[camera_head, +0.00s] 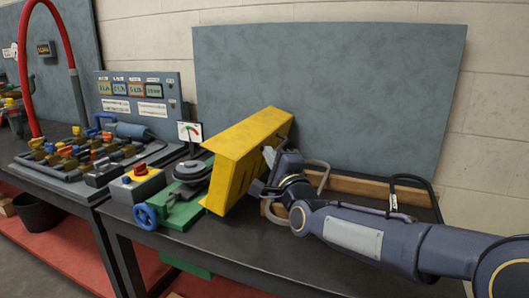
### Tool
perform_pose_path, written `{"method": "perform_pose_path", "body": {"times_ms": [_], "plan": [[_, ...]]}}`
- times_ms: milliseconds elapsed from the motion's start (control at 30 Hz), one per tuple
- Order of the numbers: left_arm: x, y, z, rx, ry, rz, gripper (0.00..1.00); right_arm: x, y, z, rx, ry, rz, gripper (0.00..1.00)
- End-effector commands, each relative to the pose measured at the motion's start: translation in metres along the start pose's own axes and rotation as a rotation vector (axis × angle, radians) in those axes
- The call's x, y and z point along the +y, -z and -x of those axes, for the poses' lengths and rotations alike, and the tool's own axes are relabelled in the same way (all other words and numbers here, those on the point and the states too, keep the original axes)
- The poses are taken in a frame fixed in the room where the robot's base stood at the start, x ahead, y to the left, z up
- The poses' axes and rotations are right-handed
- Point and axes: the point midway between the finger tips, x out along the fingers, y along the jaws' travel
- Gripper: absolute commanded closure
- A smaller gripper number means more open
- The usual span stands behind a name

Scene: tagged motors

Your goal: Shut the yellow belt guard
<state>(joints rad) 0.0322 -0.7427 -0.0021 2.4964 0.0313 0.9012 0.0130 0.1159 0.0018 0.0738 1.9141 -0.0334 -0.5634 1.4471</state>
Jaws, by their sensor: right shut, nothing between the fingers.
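The yellow belt guard (246,138) stands tilted on the bench, at the right side of a green-based machine (184,209). It looks swung open, with its long top face sloping up to the right and dark marks on its side. My right gripper (262,182) is at the guard's right side, close against it. Whether it touches cannot be told. Its fingers are small and partly hidden by the wrist, and they are shut with nothing seen between them. My left gripper is out of view.
A red-button box (137,184) and a blue handwheel (146,216) stand left of the machine. A small gauge (190,131) is behind it. A wooden tray (375,189) lies behind my right arm. A grey panel (330,95) backs the bench (240,252), whose front is clear.

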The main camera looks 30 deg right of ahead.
Motion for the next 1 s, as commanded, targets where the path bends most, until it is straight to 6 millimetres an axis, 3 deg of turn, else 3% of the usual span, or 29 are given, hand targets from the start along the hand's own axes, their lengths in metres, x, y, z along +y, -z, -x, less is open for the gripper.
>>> {"method": "perform_pose_path", "body": {"times_ms": [200, 667, 867, 1000], "plan": [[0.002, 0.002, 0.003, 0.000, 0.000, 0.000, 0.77, -0.001, -0.012, -0.011, 0.000, 0.000, 0.001, 1.00], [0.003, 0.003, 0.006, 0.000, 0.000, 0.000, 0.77, -0.002, -0.013, -0.013, 0.001, -0.005, 0.006, 1.00], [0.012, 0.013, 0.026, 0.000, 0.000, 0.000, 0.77, -0.012, -0.022, -0.020, -0.002, -0.041, 0.039, 1.00], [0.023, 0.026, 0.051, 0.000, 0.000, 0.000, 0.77, -0.023, -0.032, -0.031, -0.002, -0.092, 0.088, 1.00]]}}
